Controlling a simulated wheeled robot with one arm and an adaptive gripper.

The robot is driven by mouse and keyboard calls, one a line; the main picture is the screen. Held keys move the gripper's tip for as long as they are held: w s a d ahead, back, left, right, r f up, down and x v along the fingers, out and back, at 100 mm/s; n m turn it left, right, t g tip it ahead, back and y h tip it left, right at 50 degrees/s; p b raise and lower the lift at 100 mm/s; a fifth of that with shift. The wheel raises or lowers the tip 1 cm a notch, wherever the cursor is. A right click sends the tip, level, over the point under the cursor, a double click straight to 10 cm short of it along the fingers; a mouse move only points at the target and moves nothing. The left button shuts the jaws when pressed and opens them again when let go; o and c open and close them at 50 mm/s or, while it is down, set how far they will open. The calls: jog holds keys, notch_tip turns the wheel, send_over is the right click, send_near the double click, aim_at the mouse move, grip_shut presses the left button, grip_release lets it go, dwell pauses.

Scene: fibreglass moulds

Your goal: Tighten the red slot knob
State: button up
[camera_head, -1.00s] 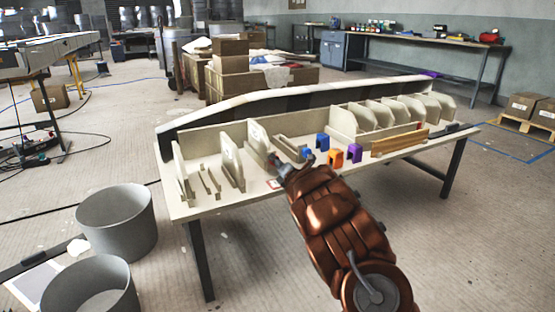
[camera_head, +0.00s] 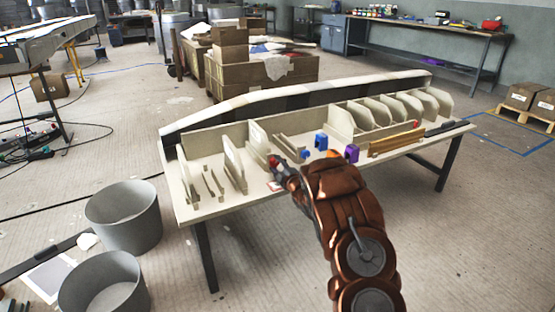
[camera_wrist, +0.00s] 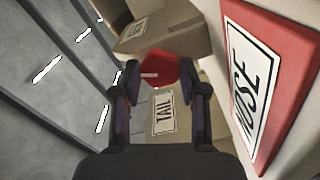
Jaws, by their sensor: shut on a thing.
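The red slot knob (camera_wrist: 158,69) is a rounded red piece with a pale slot mark, in the upper middle of the wrist view. My gripper (camera_wrist: 160,82) is shut on it, with a dark finger on each side. In the head view my gripper (camera_head: 279,167) is at the front of the bench fixture, and a bit of red shows at its tip (camera_head: 273,160). The fingers and my arm hide part of the knob's surroundings.
A TAIL label (camera_wrist: 164,111) lies beyond the fingers, and a red-edged NOSE plate (camera_wrist: 262,85) stands close at right. Upright cream dividers (camera_head: 233,160) flank the gripper. Blue (camera_head: 321,141) and purple (camera_head: 352,153) blocks sit to the right. Grey bins (camera_head: 124,217) stand at left.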

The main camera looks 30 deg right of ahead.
jog(key=m+p, duration=0.6)
jog(key=shift+r+m, duration=0.2)
jog(key=shift+m, duration=0.1)
jog(key=m+p, duration=0.3)
jog(key=m, duration=0.1)
jog(key=shift+f+m+p, duration=0.2)
jog(key=shift+m+p, duration=0.7)
jog(key=shift+m, duration=0.1)
jog(key=o, duration=1.1)
jog(key=shift+o, duration=0.2)
jog(key=shift+s, duration=0.1)
jog(key=s+a, duration=0.1)
jog(key=s, duration=1)
jog(key=shift+s, duration=0.4)
